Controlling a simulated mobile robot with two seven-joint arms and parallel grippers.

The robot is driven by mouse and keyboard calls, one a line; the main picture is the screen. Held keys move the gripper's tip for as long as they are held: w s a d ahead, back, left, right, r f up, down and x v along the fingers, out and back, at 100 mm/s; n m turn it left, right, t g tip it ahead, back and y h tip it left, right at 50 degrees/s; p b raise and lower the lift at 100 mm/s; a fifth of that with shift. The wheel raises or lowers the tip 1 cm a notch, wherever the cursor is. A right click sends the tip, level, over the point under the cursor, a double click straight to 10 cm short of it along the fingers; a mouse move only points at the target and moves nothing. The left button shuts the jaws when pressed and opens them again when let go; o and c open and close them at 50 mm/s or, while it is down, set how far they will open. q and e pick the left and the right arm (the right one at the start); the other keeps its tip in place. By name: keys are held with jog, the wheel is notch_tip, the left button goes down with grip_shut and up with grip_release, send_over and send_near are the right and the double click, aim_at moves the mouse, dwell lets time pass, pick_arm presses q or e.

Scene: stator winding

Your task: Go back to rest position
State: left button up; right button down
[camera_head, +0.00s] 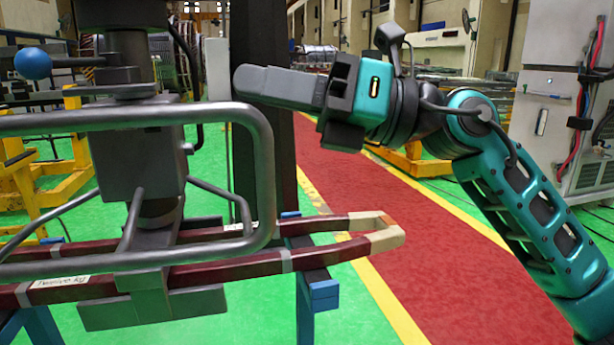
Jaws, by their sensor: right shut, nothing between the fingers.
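My right gripper (243,82) is at the end of the teal arm that comes in from the right. Its dark grey fingers are together and empty, pointing left, close to the upper corner of a grey tubular handle frame in the picture. I cannot tell whether it touches that frame. My left gripper is not in view.
The grey tubular frame (262,150) belongs to a dark lifting device (140,170) at left. Below it a dark red coil (330,250) with beige ends lies on blue supports (318,292). A dark column (262,40) stands behind. A red walkway (430,240) is clear.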

jog(key=w+d+f+n+t+h, duration=0.2)
jog(key=d+f+n+t+h, duration=0.3)
jog(key=f+n, duration=0.6)
jog(key=w+d+f+n+t+h, duration=0.35)
jog(key=f+n+t, duration=0.5)
jog(key=n, duration=0.35)
jog(key=w+d+f+n+t+h, duration=0.2)
jog(key=d+f+n+t+h, duration=0.3)
jog(key=f+n, duration=0.6)
jog(key=s+d+f+m+g+h, duration=0.2)
jog(key=s+d+f+m+g, duration=0.15)
jog(key=s+f, duration=0.65)
jog(key=s+d+f+m+g+h, duration=0.2)
jog(key=s+f+m+g, duration=0.3)
jog(key=f, duration=0.9)
pick_arm(q)
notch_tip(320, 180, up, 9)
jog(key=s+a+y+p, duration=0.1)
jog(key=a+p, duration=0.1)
jog(key=p, duration=1)
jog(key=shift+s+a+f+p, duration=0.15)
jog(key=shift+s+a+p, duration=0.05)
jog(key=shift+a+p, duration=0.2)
pick_arm(e)
jog(key=s+d+r, duration=0.2)
jog(key=s+r, duration=0.1)
jog(key=r, duration=0.5)
jog(key=shift+s+d+r+h, duration=0.15)
jog(key=shift+d+r+h, duration=0.05)
jog(key=shift+d+h, duration=0.15)
